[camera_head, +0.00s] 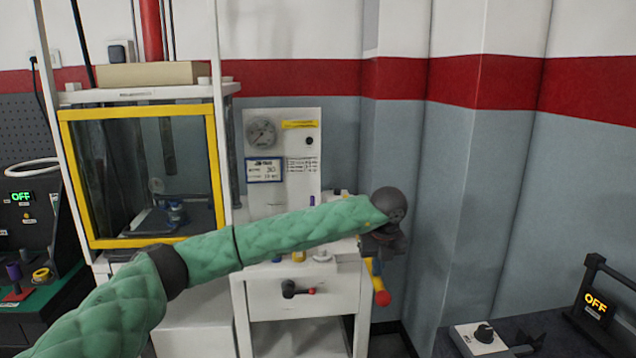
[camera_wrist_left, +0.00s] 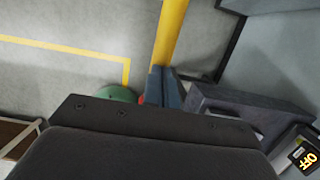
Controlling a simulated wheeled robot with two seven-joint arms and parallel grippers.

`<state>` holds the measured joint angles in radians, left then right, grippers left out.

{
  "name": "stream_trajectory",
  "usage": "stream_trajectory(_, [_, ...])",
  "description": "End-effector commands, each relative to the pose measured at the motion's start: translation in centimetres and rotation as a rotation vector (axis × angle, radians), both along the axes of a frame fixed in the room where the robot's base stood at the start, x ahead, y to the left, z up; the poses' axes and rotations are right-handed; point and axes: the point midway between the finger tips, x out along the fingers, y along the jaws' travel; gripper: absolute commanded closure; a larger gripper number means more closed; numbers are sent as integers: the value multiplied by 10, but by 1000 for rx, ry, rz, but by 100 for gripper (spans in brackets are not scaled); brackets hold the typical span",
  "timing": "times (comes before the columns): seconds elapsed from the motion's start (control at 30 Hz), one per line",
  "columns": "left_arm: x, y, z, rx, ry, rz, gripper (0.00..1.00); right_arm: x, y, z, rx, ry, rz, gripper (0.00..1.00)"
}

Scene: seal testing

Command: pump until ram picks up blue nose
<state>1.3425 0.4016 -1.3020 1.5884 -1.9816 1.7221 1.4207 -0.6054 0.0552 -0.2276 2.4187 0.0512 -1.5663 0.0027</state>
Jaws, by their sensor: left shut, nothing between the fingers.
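The yellow-framed test chamber (camera_head: 140,110) stands at the left, its window closed. Behind the glass, a dark vertical ram (camera_head: 168,146) hangs above a small blue part (camera_head: 176,212), with a visible gap between them. The yellow pump lever (camera_head: 375,268), with a red end knob (camera_head: 382,298), sticks out at the right of the white cabinet. My left gripper (camera_head: 384,244) is shut and empty beside the lever, partly hidden by its wrist. In the left wrist view, its closed fingers (camera_wrist_left: 164,86) lie close to the yellow bar (camera_wrist_left: 171,30); contact is unclear. My right gripper is out of view.
A pressure gauge (camera_head: 262,133) sits on the white panel behind my green arm. A grey wall closes off the right. A dark bench with a white switch box (camera_head: 478,340) and an OFF display (camera_head: 595,305) stands lower right.

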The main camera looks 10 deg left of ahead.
Motion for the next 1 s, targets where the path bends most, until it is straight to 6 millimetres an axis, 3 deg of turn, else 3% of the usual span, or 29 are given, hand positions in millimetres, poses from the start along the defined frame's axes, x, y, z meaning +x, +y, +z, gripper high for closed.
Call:
stream_trajectory(0.23, [0,0,7,0,-1,0,100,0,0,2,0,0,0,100])
stream_trajectory(0.8, [6,2,121,-1,-1,0,100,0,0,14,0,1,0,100])
stream_trajectory(1.0, [6,2,133,1,0,0,100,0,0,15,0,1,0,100])
